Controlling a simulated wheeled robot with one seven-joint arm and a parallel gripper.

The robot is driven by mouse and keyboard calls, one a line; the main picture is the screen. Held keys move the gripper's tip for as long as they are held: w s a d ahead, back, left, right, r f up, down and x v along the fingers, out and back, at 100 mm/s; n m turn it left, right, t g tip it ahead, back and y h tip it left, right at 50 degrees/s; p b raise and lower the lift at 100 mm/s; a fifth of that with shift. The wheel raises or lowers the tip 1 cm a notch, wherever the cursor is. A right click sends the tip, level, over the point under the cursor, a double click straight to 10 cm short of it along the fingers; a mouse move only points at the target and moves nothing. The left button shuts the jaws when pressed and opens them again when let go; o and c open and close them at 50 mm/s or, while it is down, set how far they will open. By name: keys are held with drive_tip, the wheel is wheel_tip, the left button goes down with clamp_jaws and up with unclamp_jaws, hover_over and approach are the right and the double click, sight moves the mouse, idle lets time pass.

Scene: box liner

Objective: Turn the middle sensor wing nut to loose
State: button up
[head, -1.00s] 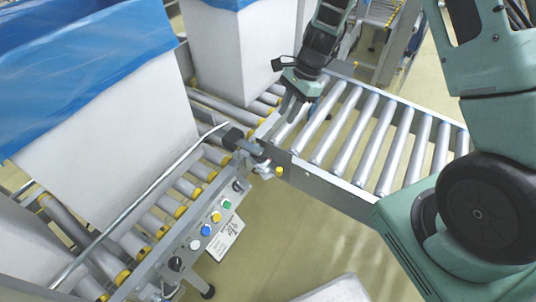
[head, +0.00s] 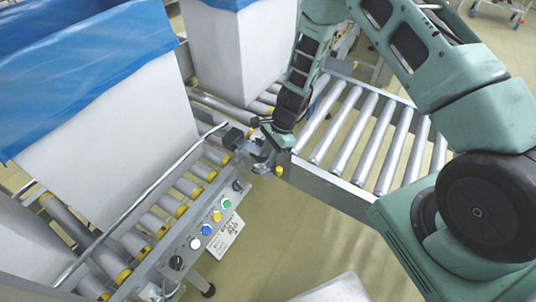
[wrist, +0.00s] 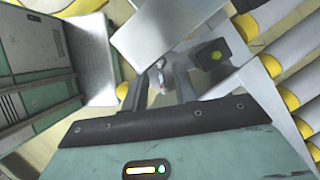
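The middle sensor is a small black block (head: 233,138) on a bracket at the corner of the roller conveyor. In the wrist view the black block with a yellow dot (wrist: 216,57) sits right of my fingers. A small metallic piece that looks like the wing nut (wrist: 161,70) shows between my two fingertips, beside a grey metal plate (wrist: 150,38). My gripper (wrist: 158,80) is open, its fingers on either side of that piece; I cannot tell whether they touch it. In the head view my gripper (head: 265,152) is at the bracket and hides the nut.
A control panel (head: 212,228) with coloured buttons and a knob runs along the conveyor's near side. A white box with a blue liner (head: 105,130) stands on the left rollers. Another white box (head: 235,55) stands behind. The side conveyor's rollers (head: 365,130) lie to the right.

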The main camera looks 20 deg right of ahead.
drive_tip(key=shift+a+f, duration=0.15)
drive_tip(key=shift+f, duration=0.1)
clamp_jaws()
